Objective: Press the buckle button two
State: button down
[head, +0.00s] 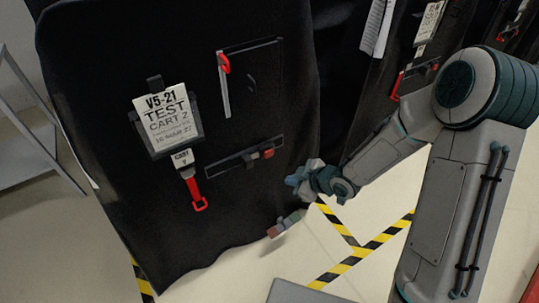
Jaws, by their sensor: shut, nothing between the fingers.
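A black cloth cover hangs over a cart (90,110). A horizontal dark strap (228,162) crosses it, with a small buckle with a red part (268,153) near its right end. A red and grey piece (285,224) shows lower down at the cover's right lower edge; whether it hangs or is attached is unclear. No number marks which buckle button is two. My gripper (292,181) is shut and empty, pointing left, below and right of the strap buckle and above the red and grey piece. No contact with either is visible.
A red clip (224,63) holds a grey strip above. Another covered cart (400,50) stands at right. Yellow-black tape (355,262) marks the floor. A metal rack (25,150) is at left.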

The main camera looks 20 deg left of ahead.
jog(key=w+a+p, duration=0.1)
jog(key=w+a, duration=0.4)
jog(key=a, duration=0.1)
jog(key=shift+w+a, duration=0.3)
jog(key=shift+w+a, duration=0.1)
dwell(1.9)
jog(key=shift+w+a, duration=0.2)
jog(key=shift+a, duration=0.05)
jog(key=shift+w+a, duration=0.35)
jog(key=shift+a, duration=0.05)
dwell(1.1)
jog(key=shift+s+d, duration=0.65)
jog(key=shift+d, duration=0.1)
jog(key=shift+s+d+b, duration=0.35)
jog(key=shift+s+d, duration=1.25)
jog(key=shift+d, duration=0.3)
